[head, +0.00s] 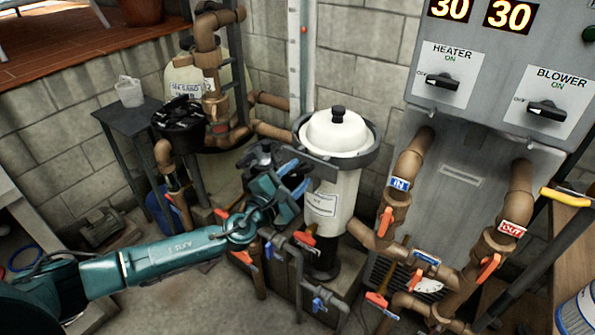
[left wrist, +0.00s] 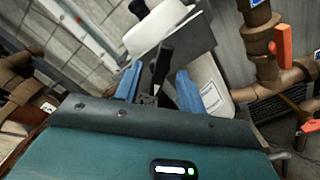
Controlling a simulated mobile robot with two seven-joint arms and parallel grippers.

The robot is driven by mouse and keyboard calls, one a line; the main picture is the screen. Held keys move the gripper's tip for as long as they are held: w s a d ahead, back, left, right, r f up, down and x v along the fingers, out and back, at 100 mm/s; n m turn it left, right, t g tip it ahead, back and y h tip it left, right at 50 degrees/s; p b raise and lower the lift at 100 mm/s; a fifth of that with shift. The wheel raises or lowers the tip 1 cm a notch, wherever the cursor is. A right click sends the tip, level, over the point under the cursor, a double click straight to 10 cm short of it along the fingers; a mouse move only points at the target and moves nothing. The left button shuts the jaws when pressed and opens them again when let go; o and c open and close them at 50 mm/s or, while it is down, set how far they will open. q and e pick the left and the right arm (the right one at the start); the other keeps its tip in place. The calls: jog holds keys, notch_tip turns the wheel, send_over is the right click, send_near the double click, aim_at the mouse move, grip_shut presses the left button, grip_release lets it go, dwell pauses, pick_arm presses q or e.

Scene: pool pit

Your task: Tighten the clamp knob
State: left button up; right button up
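A white filter canister (head: 330,205) stands upright in the middle of the head view. Its white lid (head: 338,132) has a black top handle and is ringed by a dark clamp band (head: 372,155). My left gripper (head: 297,178) is at the canister's left side, just below the band. In the left wrist view its two blue fingers (left wrist: 157,88) are spread apart. A dark part (left wrist: 163,65), likely the clamp knob, shows between or just beyond them; I cannot tell if they touch it. In the head view the gripper hides the knob. My right gripper is out of view.
Brown pipes with orange valve handles (head: 386,222) stand right of the canister. Grey pipes (head: 297,262) run low in front. A grey heater panel (head: 480,90) is behind at right. A black-topped sand filter (head: 180,125) is at left. A block wall closes the back.

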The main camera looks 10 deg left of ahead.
pick_arm(q)
jog(key=v, duration=0.6)
jog(key=shift+s, duration=0.35)
